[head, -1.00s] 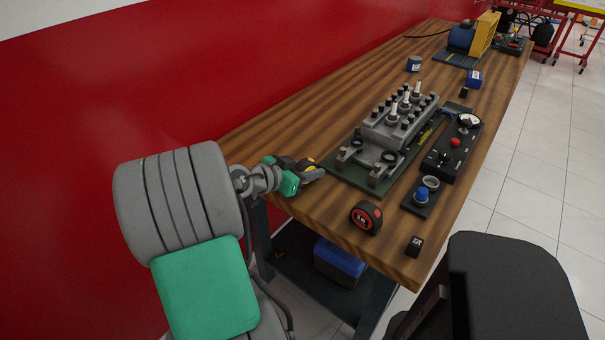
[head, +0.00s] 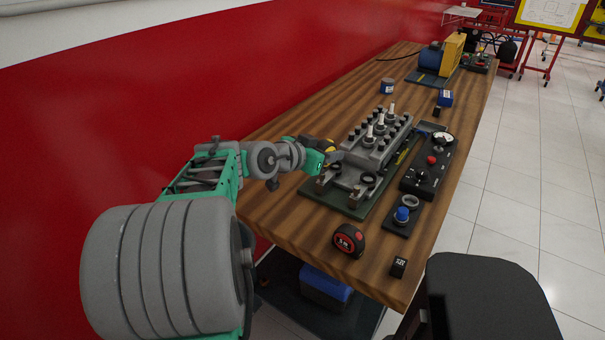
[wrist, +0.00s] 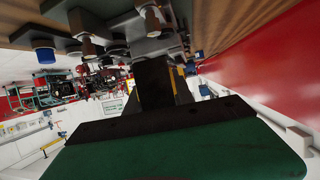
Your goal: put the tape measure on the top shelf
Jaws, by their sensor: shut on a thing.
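A red and black tape measure (head: 349,241) stands on the near part of the wooden workbench, in front of the engine trainer. My gripper (head: 332,157) is above the bench's left side, close to the left of the engine trainer and apart from that tape measure. It is shut on a small yellow and black thing (head: 329,146), mostly hidden by the fingers; I cannot tell what it is. In the wrist view a dark block with a yellow edge (wrist: 178,82) shows ahead of the green gripper body. I cannot make out a top shelf in these views.
The engine trainer (head: 365,160) fills the middle of the workbench (head: 283,208). A gauge panel (head: 428,172), a blue-knobbed plate (head: 402,218) and a small black box (head: 398,267) lie along the right side. A blue box (head: 326,287) is under the bench. A red wall borders the left.

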